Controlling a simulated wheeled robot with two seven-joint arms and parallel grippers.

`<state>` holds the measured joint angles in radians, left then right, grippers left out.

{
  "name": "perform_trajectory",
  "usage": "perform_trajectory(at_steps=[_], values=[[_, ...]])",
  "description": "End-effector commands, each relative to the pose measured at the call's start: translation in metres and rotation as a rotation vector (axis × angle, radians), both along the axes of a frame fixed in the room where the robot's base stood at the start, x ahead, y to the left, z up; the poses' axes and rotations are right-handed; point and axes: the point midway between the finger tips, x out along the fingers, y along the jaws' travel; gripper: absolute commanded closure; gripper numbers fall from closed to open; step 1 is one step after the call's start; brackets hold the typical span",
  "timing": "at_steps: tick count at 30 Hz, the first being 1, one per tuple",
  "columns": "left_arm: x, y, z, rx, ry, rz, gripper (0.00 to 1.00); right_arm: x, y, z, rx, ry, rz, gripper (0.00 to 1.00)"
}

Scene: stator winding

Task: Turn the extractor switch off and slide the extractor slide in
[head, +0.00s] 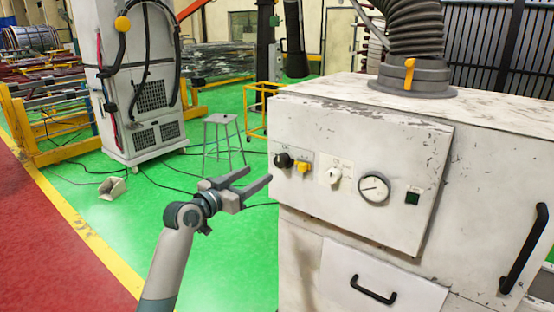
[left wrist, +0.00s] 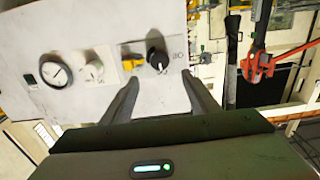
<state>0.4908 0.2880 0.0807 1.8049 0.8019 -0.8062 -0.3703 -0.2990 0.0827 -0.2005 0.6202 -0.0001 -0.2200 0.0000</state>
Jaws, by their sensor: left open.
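The extractor is a worn white cabinet (head: 340,230) on the right of the head view. Its front panel has a black rotary knob (head: 284,160), a yellow knob (head: 302,167) and a white knob (head: 333,176). I cannot tell for sure which is the extractor switch. An orange-yellow tab (head: 409,74), perhaps the slide, stands at the grey hose collar (head: 430,78) on top. My left gripper (head: 260,178) is open and empty, just left of the panel. In the left wrist view, the black knob (left wrist: 157,60) shows ahead between the open fingertips (left wrist: 160,82), apart from them.
The panel also has a round gauge (head: 373,189) and a dark green square button (head: 412,197). A black drawer handle (head: 373,290) and a black side handle (head: 524,248) stick out. A grey stool (head: 222,130) stands behind my gripper. Green floor (head: 230,255) left of the cabinet is clear.

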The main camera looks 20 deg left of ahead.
Motion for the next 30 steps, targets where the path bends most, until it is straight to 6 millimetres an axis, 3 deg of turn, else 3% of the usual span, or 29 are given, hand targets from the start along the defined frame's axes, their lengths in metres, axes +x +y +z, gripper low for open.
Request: perform_trajectory(at_steps=[18, 30], values=[[0.09, -0.033, 0.002, -0.001, 0.0, 0.0, 0.45, -0.001, 0.004, 0.034, 0.004, 0.002, -0.002, 0.69], [0.109, -0.039, 0.0, 0.001, 0.0, 0.0, 0.45, -0.001, 0.005, 0.039, 0.005, 0.001, -0.003, 0.69]])
